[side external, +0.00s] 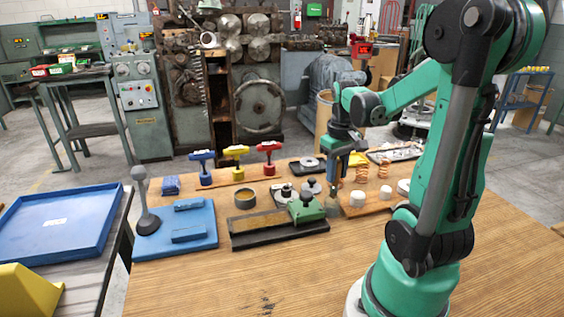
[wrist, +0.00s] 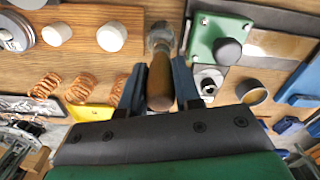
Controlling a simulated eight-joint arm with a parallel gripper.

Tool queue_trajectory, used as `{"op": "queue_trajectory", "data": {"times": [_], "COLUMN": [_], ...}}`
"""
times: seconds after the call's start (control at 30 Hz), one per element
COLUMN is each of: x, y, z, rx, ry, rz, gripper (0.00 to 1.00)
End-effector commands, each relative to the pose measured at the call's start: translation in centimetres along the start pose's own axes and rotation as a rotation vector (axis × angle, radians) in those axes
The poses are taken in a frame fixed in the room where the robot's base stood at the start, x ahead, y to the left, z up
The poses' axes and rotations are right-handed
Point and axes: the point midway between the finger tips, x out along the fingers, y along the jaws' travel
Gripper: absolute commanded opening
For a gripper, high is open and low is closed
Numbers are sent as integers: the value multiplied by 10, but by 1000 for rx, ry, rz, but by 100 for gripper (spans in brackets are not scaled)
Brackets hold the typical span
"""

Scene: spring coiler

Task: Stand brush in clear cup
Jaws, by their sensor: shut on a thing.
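My gripper (side external: 338,175) points down over the back middle of the wooden table and is shut on a brush. In the wrist view the brush's brown wooden handle (wrist: 160,80) sits between the two dark blue fingers (wrist: 159,92). A greyish, see-through shape, apparently the clear cup (side external: 333,208), is at the brush's lower end; it also shows in the wrist view (wrist: 160,36). The brush's bristles are not clearly visible. I cannot tell whether they are inside the cup or in front of it, or whether the brush touches the bottom.
A green block (side external: 306,210) on a dark-edged plate is close left of the cup. A blue fixture (side external: 178,240) is farther left. The table's front is clear.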

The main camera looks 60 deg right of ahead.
Motion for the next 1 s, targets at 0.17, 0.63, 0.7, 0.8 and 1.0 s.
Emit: {"op": "queue_trajectory", "data": {"times": [0.17, 0.63, 0.7, 0.8, 1.0], "x": [0, 4, 5, 7, 11], "y": [0, 0, 0, 0, 0], "z": [0, 0, 0, 0, 0], "rx": [0, 0, 0, 0, 0], "ry": [0, 0, 0, 0, 0], "rz": [0, 0, 0, 0, 0], "gripper": [0, 0, 0, 0, 0]}}
